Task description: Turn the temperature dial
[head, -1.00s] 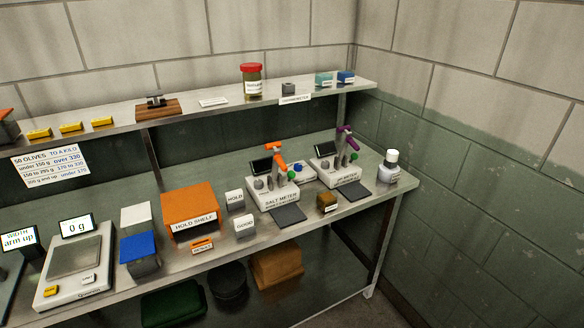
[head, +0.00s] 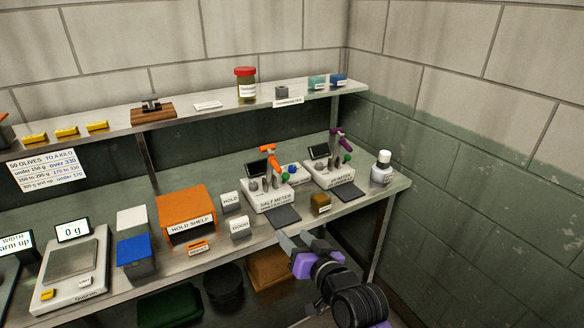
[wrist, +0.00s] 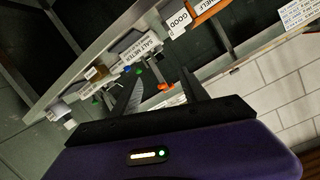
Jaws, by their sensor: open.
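The salt meter (head: 268,200) stands on the bench right of centre in the head view, with a dark screen, small grey knobs and an orange probe arm. The pH meter (head: 331,178) with a purple arm stands to its right. I cannot tell which knob is the temperature dial. My gripper (head: 300,243) is open and empty, low in front of the bench's front edge, apart from both meters. In the wrist view my gripper's fingers (wrist: 160,84) are spread, with the salt meter label (wrist: 143,48) beyond them and the view tilted.
A small brown block (head: 320,205), a white-capped bottle (head: 382,170) and dark pads stand near the meters. An orange hold shelf box (head: 186,214) and a scale (head: 70,268) are to the left. An upper shelf (head: 190,113) runs behind. The right wall is close to the bench end.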

